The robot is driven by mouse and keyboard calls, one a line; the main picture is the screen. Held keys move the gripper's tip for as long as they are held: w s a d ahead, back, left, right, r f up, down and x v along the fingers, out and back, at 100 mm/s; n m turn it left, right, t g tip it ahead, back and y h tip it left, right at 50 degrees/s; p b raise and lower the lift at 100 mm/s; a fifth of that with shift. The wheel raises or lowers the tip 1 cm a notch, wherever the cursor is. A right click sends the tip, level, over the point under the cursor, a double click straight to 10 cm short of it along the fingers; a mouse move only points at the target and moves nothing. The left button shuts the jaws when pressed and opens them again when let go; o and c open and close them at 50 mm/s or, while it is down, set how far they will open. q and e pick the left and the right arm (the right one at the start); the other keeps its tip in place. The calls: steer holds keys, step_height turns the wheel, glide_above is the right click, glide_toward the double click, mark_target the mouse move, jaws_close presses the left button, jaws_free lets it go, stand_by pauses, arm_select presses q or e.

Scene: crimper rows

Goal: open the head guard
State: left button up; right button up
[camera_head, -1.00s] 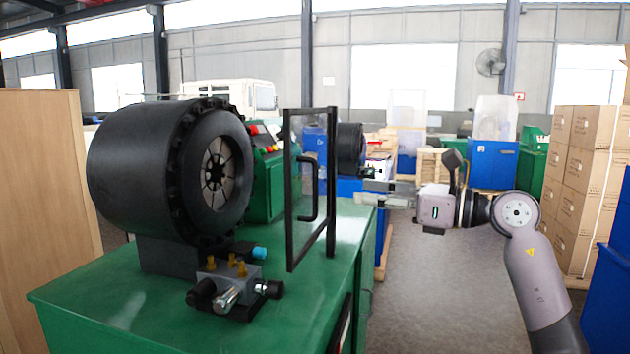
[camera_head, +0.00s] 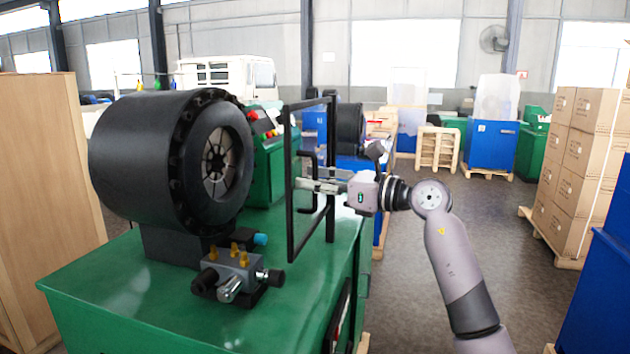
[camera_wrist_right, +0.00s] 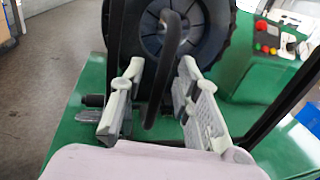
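The head guard (camera_head: 331,160) is a clear panel in a black frame, standing upright in front of the black crimper head (camera_head: 150,155) on the green machine. Its black bar handle (camera_head: 303,182) is on the side facing my right arm. My right gripper (camera_head: 312,186) is at the handle. In the right wrist view, the right gripper (camera_wrist_right: 160,95) is open, with the dark handle bar (camera_wrist_right: 167,60) between its two grey fingers and a gap visible on each side. My left gripper is not in view.
A valve block (camera_head: 232,270) with levers sits on the green machine top (camera_head: 130,290) below the head. A control box with coloured buttons (camera_wrist_right: 268,40) stands behind the guard.

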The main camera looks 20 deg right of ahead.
jaws_close()
stand_by(0.7)
